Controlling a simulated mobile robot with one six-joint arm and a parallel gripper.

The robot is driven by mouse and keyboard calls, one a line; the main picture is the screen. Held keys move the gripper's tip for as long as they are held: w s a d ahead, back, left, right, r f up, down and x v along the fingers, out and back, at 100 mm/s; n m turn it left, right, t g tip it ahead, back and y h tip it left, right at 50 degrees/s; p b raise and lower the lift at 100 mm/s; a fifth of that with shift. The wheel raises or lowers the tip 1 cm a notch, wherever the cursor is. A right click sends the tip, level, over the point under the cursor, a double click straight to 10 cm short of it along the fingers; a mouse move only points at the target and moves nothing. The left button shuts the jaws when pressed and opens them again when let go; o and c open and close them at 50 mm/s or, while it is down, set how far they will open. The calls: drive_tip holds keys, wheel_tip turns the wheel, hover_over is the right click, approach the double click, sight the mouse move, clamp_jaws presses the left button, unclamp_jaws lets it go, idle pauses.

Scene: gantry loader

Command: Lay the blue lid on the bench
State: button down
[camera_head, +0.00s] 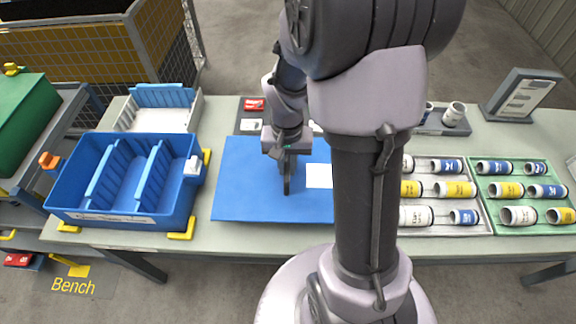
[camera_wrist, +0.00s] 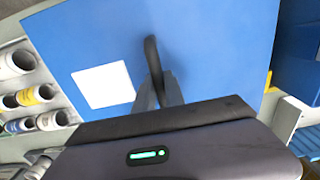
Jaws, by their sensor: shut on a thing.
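The blue lid (camera_head: 240,185) is a flat blue panel with a white label (camera_head: 318,176). It lies flat at the bench (camera_head: 270,240), between the blue crate and the trays of rolls; I cannot tell whether it touches the bench top. My gripper (camera_head: 287,190) points down at the lid's middle. In the wrist view the lid (camera_wrist: 215,45) fills most of the picture, and my gripper (camera_wrist: 158,88) is shut on its dark upright handle (camera_wrist: 151,55). My own arm hides the lid's right side in the head view.
A blue divided crate (camera_head: 120,212) stands left of the lid, with yellow corner brackets (camera_head: 183,232) beside it. A grey tray (camera_head: 470,222) and a green tray (camera_head: 510,220) hold several rolls at right. A white bin (camera_head: 155,118) and a sign stand (camera_head: 525,95) are at the back.

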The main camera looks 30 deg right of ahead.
drive_tip(key=f+b, duration=0.4)
drive_tip(key=s+f+b, duration=0.1)
drive_tip(key=f+b, duration=0.1)
drive_tip(key=f, duration=0.1)
drive_tip(key=shift+d+f, duration=0.1)
drive_tip(key=shift+f, duration=0.15)
idle(1.2)
drive_tip(key=shift+f+b, duration=0.5)
drive_tip(key=shift+b, duration=0.1)
drive_tip(key=c, duration=1.3)
unclamp_jaws()
drive_tip(key=shift+c, duration=0.2)
drive_tip(key=shift+r, duration=0.1)
wheel_tip(320, 180, up, 17)
drive_tip(key=p, duration=0.8)
drive_tip(key=shift+r, duration=0.2)
